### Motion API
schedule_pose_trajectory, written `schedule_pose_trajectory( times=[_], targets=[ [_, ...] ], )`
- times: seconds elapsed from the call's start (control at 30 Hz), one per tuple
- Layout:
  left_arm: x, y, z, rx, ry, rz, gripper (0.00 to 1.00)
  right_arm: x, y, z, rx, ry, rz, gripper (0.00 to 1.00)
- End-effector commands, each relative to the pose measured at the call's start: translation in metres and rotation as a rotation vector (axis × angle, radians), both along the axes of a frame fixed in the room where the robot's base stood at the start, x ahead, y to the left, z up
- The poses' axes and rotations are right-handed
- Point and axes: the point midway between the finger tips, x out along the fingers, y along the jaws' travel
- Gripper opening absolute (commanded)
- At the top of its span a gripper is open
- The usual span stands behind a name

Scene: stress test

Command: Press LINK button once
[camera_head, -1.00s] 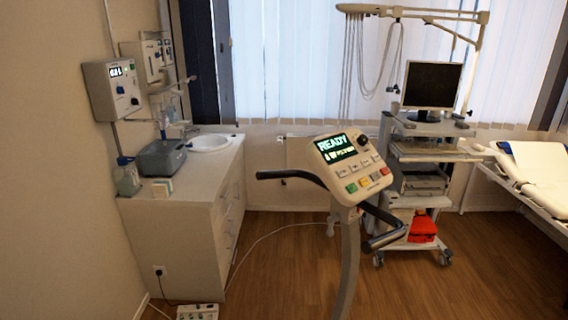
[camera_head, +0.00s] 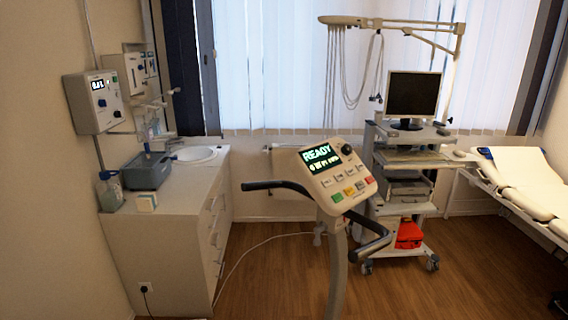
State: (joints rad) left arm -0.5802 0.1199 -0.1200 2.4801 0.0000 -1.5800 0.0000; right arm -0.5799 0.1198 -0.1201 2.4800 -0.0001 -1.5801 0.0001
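A console (camera_head: 325,191) stands on a post in the middle of the head view, its face tilted up. Its lit display (camera_head: 322,158) reads "READY", with a smaller second line that I cannot read surely. A dark knob (camera_head: 347,149) is beside the display. Below are a row of small pale buttons (camera_head: 338,177) and a row of coloured buttons (camera_head: 350,192). A wall box (camera_head: 88,119) with a lit readout and blue controls hangs at left. Labels are too small to read, so I cannot tell which button is LINK. Neither gripper is in view.
Dark handlebars (camera_head: 275,185) stick out from the console's post. A counter (camera_head: 172,208) with a sink (camera_head: 195,154) stands at left. A wheeled cart (camera_head: 402,212) with a monitor (camera_head: 412,95) is behind, and a bed (camera_head: 525,180) is at right. Wooden floor is open around the post.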

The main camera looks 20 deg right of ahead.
Motion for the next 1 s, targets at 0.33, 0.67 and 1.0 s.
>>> schedule_pose_trajectory(
  times=[0.33,0.67,1.0],
  targets=[
    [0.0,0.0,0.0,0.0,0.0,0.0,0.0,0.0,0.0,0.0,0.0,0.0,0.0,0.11],
    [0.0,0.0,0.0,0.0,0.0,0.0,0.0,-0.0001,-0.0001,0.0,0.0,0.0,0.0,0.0],
    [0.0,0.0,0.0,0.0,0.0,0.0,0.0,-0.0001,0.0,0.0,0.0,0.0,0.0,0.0]
  ],
)
